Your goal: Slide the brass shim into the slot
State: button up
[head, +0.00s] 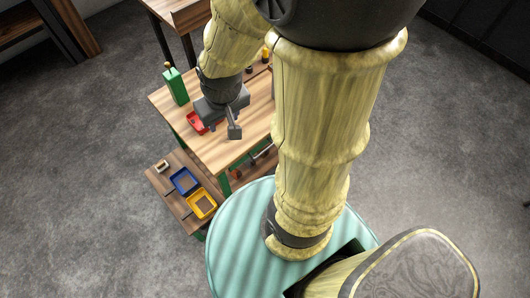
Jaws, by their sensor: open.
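My gripper (221,126) hangs over the wooden workbench (215,157) in the head view, with its jaws apart and one grey finger showing clearly. I see nothing held in it. I cannot make out the brass shim or the slot in this view. My arm hides the right part of the bench.
Small dark and yellow items (266,56) stand near the back. A lower wooden shelf (171,201) holds a blue tray (184,181), a yellow tray (202,204) and a small pale object (162,166). The bench front is clear.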

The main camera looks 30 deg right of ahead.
jog(key=d+f+m+g+y+b, duration=0.15)
jog(key=f+m+b, duration=0.25)
jog(key=f+b, duration=1.15)
jog(key=s+d+f+m+g+y+b, duration=0.1)
jog(key=f+m+y+b, duration=0.2)
jog(key=f+b, duration=1.3)
jog(key=d+f+m+g+y+b, duration=0.1)
jog(key=f+m+g+y+b, duration=0.2)
jog(key=f+b, duration=1.3)
jog(key=w+d+f+m+t+y, duration=0.1)
jog(key=w+d+f+m+t, duration=0.3)
jog(key=d+f+m+t, duration=0.4)
jog(key=w+d+f+m+t+y, duration=0.25)
jog(key=d+f+m+t, duration=0.35)
jog(key=f+m+t, duration=0.3)
jog(key=s+d+f+m+t+h+b, duration=0.1)
jog(key=d+f+m+t+h+b, duration=0.1)
jog(key=d+f+m+h, duration=0.5)
jog(key=d+t+h, duration=0.1)
jog(key=d, duration=0.2)
jog(key=shift+s+f+t, duration=0.15)
jog(key=shift+s+t, duration=0.2)
jog(key=shift+s, duration=0.05)
jog(key=shift+d, duration=0.1)
